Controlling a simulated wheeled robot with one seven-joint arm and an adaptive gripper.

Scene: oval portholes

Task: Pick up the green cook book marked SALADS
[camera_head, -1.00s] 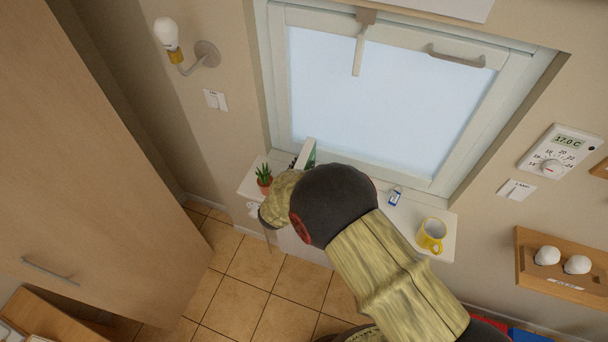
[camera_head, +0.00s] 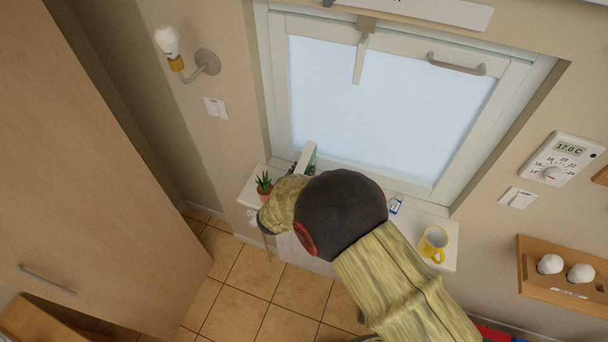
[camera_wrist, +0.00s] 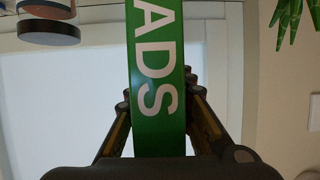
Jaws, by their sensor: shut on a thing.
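The green book (camera_wrist: 157,60) stands out large in the wrist view, with the white letters "ADS" showing on its spine; the rest of the word is out of frame. My gripper (camera_wrist: 158,100) has one finger on each side of the spine and is shut on it. In the head view a green and white edge of the book (camera_head: 307,158) shows on the windowsill shelf, behind my arm. My arm hides the gripper and most of the book there, and I cannot tell whether the book touches the shelf.
A potted plant (camera_head: 264,183) stands left of the book. A small blue and white item (camera_head: 395,205) and a yellow mug (camera_head: 433,243) stand right on the shelf (camera_head: 447,260). Round objects (camera_wrist: 48,30) show at upper left in the wrist view. The window (camera_head: 390,110) is behind.

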